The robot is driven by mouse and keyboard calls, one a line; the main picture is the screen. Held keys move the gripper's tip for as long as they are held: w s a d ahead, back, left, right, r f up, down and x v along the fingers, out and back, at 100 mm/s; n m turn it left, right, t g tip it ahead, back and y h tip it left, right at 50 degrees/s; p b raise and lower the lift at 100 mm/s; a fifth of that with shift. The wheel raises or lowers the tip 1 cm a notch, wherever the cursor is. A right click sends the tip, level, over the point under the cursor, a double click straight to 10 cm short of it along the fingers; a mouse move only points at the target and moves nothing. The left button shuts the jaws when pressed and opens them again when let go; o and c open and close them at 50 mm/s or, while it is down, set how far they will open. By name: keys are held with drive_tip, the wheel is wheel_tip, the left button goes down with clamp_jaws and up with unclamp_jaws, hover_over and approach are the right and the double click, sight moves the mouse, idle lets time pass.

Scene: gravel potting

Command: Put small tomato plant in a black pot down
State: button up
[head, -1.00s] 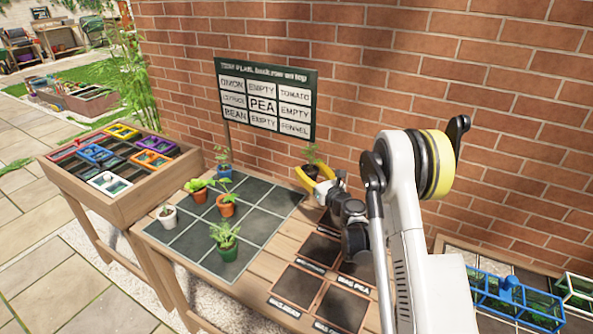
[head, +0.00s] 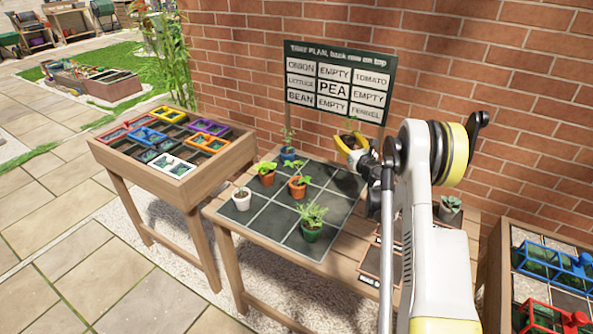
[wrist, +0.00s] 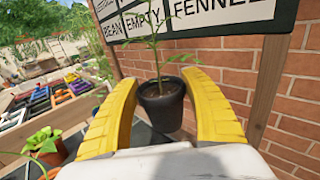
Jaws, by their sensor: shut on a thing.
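My gripper (head: 350,146) has yellow fingers and is shut on the black pot (wrist: 162,106) with the small tomato plant (wrist: 157,45). The wrist view shows the pot upright between the two fingers, with a thin leafy stem rising from it. In the head view the pot is held in the air near the back right of the dark grid mat (head: 268,216), in front of the sign's (head: 341,82) lower part. The sign reads TOMATO in its top right cell. The pot's underside is hidden in the wrist view.
On the mat stand a white pot (head: 241,201), two orange pots (head: 267,179) (head: 298,190), a blue pot (head: 288,156) and a green pot (head: 311,233). The mat's right side looks free. A brick wall (head: 450,60) rises behind. A tray table (head: 180,170) stands left.

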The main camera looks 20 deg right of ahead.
drive_tip(key=w+a+f+b, duration=0.2)
drive_tip(key=a+f, duration=0.1)
drive_tip(key=w+a+f+b, duration=0.2)
drive_tip(key=a+f, duration=0.1)
drive_tip(key=f, duration=0.1)
drive_tip(key=w+a+f+b, duration=0.1)
drive_tip(key=a+f+b, duration=0.1)
drive_tip(key=f, duration=0.2)
drive_tip(key=shift+w+a, duration=0.4)
drive_tip(key=shift+r, duration=0.2)
drive_tip(key=shift+f, duration=0.15)
drive_tip(key=o, duration=1.4)
